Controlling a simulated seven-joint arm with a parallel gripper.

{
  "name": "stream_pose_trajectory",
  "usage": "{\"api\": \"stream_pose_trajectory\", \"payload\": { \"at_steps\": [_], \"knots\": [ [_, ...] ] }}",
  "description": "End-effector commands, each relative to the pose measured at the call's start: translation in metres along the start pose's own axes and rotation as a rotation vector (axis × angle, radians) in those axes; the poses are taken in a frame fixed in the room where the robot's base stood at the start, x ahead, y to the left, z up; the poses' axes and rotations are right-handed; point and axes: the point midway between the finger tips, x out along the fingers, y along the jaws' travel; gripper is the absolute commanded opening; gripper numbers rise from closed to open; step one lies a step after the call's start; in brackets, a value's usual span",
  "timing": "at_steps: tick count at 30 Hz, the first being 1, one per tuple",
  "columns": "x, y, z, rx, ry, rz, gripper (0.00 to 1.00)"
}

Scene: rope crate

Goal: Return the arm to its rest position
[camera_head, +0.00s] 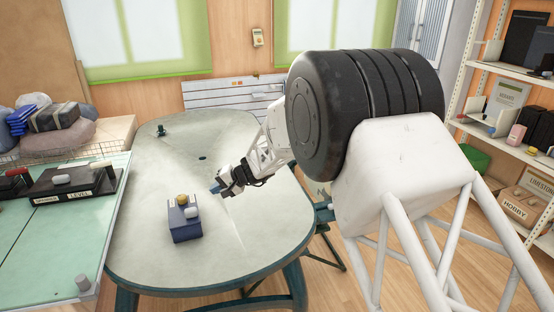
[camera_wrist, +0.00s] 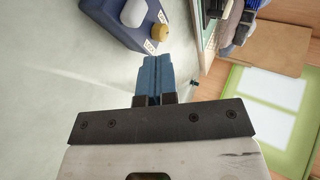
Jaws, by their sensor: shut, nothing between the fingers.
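My gripper (camera_head: 216,188) is above the middle of the pale table, to the right of a small blue crate. In the wrist view my gripper (camera_wrist: 155,62) shows two blue fingers side by side, closed together with nothing between them. The blue crate (camera_head: 186,231) stands on the table with a yellow-brown knob-like piece and a white piece at its top. The crate also shows in the wrist view (camera_wrist: 110,22), apart from my fingertips. My arm reaches in from the right in the head view.
The pale table (camera_head: 160,262) has free room around the crate. A small dark item (camera_head: 160,130) stands near its far end. A green-topped table (camera_head: 60,235) with a dark labelled tray (camera_head: 78,190) is at left. Shelves (camera_head: 500,70) stand at right.

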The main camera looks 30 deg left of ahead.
Motion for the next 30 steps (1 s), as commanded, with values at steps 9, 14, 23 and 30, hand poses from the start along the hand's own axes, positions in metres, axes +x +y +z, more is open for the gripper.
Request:
{"api": "stream_pose_trajectory", "payload": {
  "at_steps": [9, 14, 23, 30],
  "knots": [
    [-0.011, -0.001, 0.001, -0.002, 0.003, 0.008, 0.0],
    [-0.048, -0.002, 0.004, -0.003, 0.015, 0.034, 0.0],
    [-0.168, 0.003, 0.03, 0.0, 0.05, 0.139, 0.0],
    [-0.268, 0.011, 0.069, 0.011, 0.086, 0.241, 0.0]
  ]
}}
